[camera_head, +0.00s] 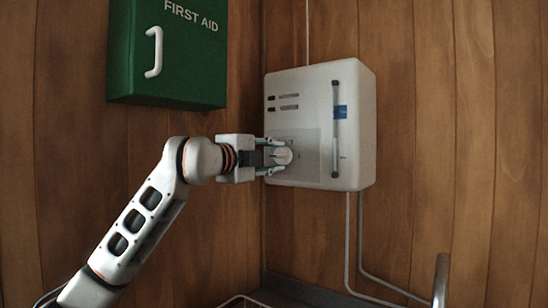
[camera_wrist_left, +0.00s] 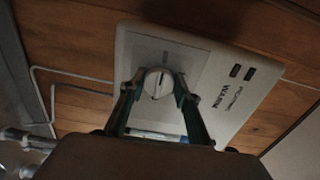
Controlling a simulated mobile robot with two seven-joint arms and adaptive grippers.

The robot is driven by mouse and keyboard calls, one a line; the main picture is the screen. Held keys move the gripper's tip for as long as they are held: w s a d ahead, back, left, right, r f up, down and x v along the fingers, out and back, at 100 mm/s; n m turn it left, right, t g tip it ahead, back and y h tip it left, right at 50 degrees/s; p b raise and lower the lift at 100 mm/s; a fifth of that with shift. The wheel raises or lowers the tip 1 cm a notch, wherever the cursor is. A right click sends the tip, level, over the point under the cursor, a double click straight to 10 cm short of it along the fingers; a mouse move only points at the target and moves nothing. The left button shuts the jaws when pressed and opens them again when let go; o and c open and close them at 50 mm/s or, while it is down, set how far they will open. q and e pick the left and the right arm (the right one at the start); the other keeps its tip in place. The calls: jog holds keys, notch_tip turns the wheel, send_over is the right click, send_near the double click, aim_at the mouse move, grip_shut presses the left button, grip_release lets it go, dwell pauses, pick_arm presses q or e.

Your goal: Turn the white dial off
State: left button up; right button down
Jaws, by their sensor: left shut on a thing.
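The white dial (camera_head: 283,156) sits on the lower left of a white wall unit (camera_head: 312,84) in the head view. In the left wrist view the dial (camera_wrist_left: 158,83) is round, with a dark line across its face. My left gripper (camera_head: 278,156) reaches it from the left, with its two fingers on opposite sides of the dial; it is shut on the dial. The fingers also show in the left wrist view (camera_wrist_left: 158,92), one on each side of it. The dial's edges are partly hidden by the fingertips. My right gripper is not in view.
A green first aid box (camera_head: 170,60) with a white handle hangs above my left arm. A vertical bar handle (camera_head: 336,130) is on the unit's right side. Pipes (camera_head: 349,240) run down below the unit, near a curved metal tube (camera_head: 441,280).

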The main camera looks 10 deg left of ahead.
pick_arm(q)
jog(key=o, duration=1.1)
jog(key=shift+s, duration=0.1)
jog(key=v, duration=1.1)
jog(key=shift+s+a, duration=0.15)
jog(key=shift+s, duration=0.2)
jog(key=shift+f, duration=0.1)
